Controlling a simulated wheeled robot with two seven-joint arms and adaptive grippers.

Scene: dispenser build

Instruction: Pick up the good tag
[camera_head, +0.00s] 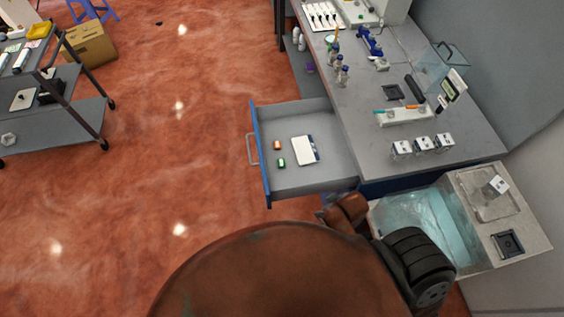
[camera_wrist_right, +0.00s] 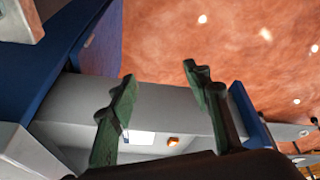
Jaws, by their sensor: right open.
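Two small tags lie in the open drawer in the head view, an orange one (camera_head: 277,145) and a green one (camera_head: 281,162). I cannot read a label on either, so the pictures do not say which is the good tag. My right gripper (camera_wrist_right: 158,72) is open and empty in the wrist view, with its two fingers apart over the drawer. A small orange-brown item (camera_wrist_right: 172,141), likely the orange tag, shows between the fingers. The green tag cannot be made out there. My left gripper is not in view.
The grey drawer (camera_head: 317,180) has a blue front and stands pulled out from the bench (camera_head: 376,154). A white notepad or card (camera_head: 302,150) lies beside the tags. A sink (camera_head: 412,214) is right of my body. Open floor lies left of the drawer.

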